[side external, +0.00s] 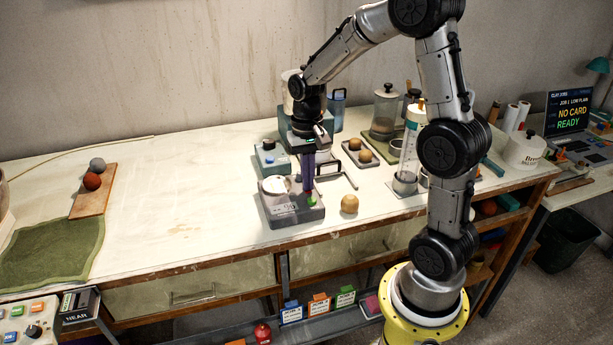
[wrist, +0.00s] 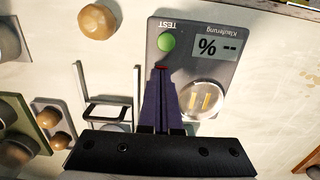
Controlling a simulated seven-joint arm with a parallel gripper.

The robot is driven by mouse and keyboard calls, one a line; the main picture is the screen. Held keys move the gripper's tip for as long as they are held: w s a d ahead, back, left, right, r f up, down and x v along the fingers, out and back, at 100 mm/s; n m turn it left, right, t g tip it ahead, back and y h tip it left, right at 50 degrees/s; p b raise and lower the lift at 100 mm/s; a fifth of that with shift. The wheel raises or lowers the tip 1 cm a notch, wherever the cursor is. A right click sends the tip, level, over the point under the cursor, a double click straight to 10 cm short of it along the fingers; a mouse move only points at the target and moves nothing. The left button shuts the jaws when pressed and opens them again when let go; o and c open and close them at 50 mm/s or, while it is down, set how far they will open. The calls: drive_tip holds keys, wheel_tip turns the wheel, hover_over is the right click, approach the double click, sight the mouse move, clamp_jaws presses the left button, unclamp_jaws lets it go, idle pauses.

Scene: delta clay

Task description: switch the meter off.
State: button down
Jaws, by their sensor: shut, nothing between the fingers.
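The meter is a grey box on the bench, seen in the side view (side external: 288,215) and from above in the wrist view (wrist: 210,75). Its display (wrist: 217,46) reads "% --". A round green button (wrist: 166,42) labelled TEST sits beside the display. A round pale cup or well with two metal strips (wrist: 203,99) is on the same top face. My gripper, with purple fingers, is shut and empty in the side view (side external: 308,193), tips low over the meter close to the green button.
A tan clay ball (side external: 349,204) sits right of the meter. A tray with brown balls (side external: 360,153) and a metal frame (wrist: 107,98) are close by.

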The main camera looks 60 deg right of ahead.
drive_tip(key=shift+s+a, duration=0.15)
drive_tip(key=shift+s, duration=0.05)
wheel_tip(320, 180, up, 14)
drive_tip(key=s+a, duration=0.1)
drive_tip(key=shift+s+a, duration=0.3)
drive_tip(key=shift+a, duration=0.05)
drive_tip(key=shift+f, duration=0.1)
idle(0.3)
drive_tip(key=s+a+r+n+t, duration=0.3)
drive_tip(key=s+a+n, duration=0.1)
drive_tip(key=s+a, duration=0.4)
drive_tip(key=s+a+f+n+t, duration=0.2)
drive_tip(key=s+f+n+t, duration=0.1)
drive_tip(key=s+f+n, duration=0.2)
